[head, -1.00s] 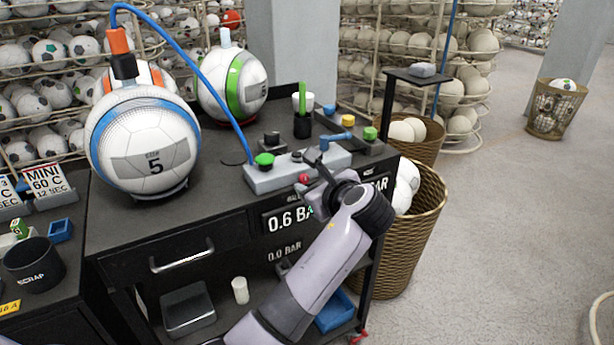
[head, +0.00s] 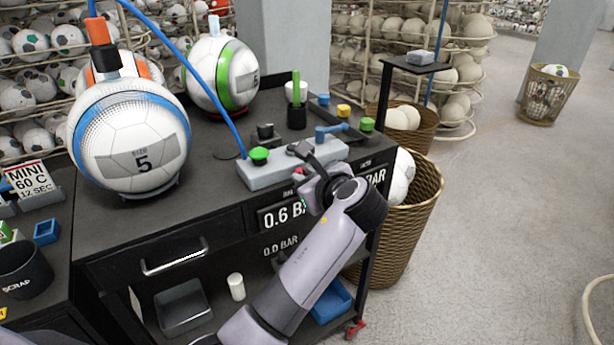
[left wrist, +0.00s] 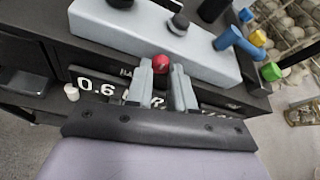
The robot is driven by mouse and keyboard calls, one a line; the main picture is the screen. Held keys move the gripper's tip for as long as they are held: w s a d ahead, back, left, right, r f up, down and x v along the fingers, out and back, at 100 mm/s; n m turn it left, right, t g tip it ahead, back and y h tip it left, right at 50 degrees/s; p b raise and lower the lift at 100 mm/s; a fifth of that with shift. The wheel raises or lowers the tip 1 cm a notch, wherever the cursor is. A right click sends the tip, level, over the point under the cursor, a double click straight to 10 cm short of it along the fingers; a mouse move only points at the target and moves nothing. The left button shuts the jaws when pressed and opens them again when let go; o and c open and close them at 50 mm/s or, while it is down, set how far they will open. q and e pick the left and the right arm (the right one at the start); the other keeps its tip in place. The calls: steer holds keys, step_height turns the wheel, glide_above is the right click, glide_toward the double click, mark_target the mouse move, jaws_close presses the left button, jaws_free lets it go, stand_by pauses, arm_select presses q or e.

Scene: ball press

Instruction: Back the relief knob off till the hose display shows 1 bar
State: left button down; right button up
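The small red knob (head: 299,170) sits on the front of the pale grey valve block (head: 262,178) on the bench top. In the left wrist view the red knob (left wrist: 160,63) lies between the tips of my left gripper (left wrist: 161,72), with a narrow gap seen at its right side. The gripper looks open around it. In the head view my left gripper (head: 312,178) is at the block's front edge, partly covered by its own wrist. The display below (head: 278,216) reads 0.6, its unit partly covered. Another display (head: 376,177) is mostly hidden. My right gripper is out of view.
A green button (head: 259,154) and blue lever (head: 331,131) stand on the block. A blue hose (head: 211,90) runs from the block towards the size 5 ball (head: 135,140). A lower label (head: 281,247) reads 0.0 BAR. A wicker basket (head: 410,220) stands right of the bench.

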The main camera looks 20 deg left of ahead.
arm_select(q)
steer(key=shift+t, duration=0.3)
steer(key=shift+s+a+f+n+t+h, duration=0.2)
steer(key=shift+n+t, duration=0.4)
steer(key=shift+n, duration=0.55)
steer(key=shift+s+r+n+t+h, duration=0.1)
steer(key=shift+n+t+h, duration=0.2)
steer(key=shift+n+t, duration=0.6)
steer(key=shift+n, duration=0.45)
steer(key=c, duration=1)
jaws_free()
steer(key=shift+o, duration=0.2)
steer(key=shift+f, duration=0.1)
